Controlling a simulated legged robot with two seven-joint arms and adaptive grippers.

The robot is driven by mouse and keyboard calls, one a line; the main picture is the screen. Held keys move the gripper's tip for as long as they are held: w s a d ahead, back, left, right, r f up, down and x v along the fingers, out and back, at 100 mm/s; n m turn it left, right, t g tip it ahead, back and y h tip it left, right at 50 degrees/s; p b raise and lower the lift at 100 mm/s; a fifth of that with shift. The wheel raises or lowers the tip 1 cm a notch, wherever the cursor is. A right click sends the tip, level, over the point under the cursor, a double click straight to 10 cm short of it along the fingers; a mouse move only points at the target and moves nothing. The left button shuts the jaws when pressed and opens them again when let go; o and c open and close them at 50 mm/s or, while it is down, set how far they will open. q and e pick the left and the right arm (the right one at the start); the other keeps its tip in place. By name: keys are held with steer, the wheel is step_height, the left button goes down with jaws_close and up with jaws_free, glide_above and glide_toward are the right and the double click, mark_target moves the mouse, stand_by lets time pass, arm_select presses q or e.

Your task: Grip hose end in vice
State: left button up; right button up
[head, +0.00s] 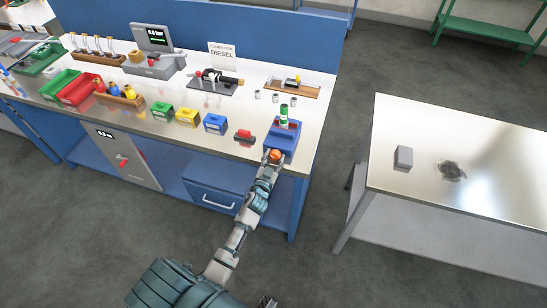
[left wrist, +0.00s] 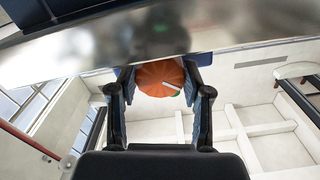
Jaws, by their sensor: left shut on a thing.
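The blue vice (head: 282,138) stands at the front right corner of the workbench. A short green-and-white cylinder (head: 284,112), which looks like the hose end, stands upright at the top of the vice; I cannot tell how tightly the jaws hold it. An orange ribbed knob (head: 275,155) is on the near side of the vice. My left gripper (head: 272,160) is shut on this knob. In the left wrist view the knob (left wrist: 160,78) sits between both fingers. A dark part at the bottom edge may be my right gripper (head: 267,301); its jaws are unclear.
A red-and-black object (head: 245,136) and blue (head: 215,123), yellow (head: 187,117) and green (head: 162,112) blocks stand left of the vice. A fixture on a wooden board (head: 293,86) lies behind it. A separate metal table (head: 460,150) stands right, across a floor gap.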

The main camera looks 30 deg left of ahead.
arm_select(q)
steer(key=shift+r+m, duration=0.25)
steer(key=shift+m, duration=0.45)
steer(key=o, duration=1)
steer(key=shift+w, duration=0.1)
steer(key=shift+o, duration=0.8)
steer(key=shift+f, duration=0.15)
steer(key=v, duration=1.2)
steer(key=shift+w+f, duration=0.1)
steer(key=shift+f, duration=0.05)
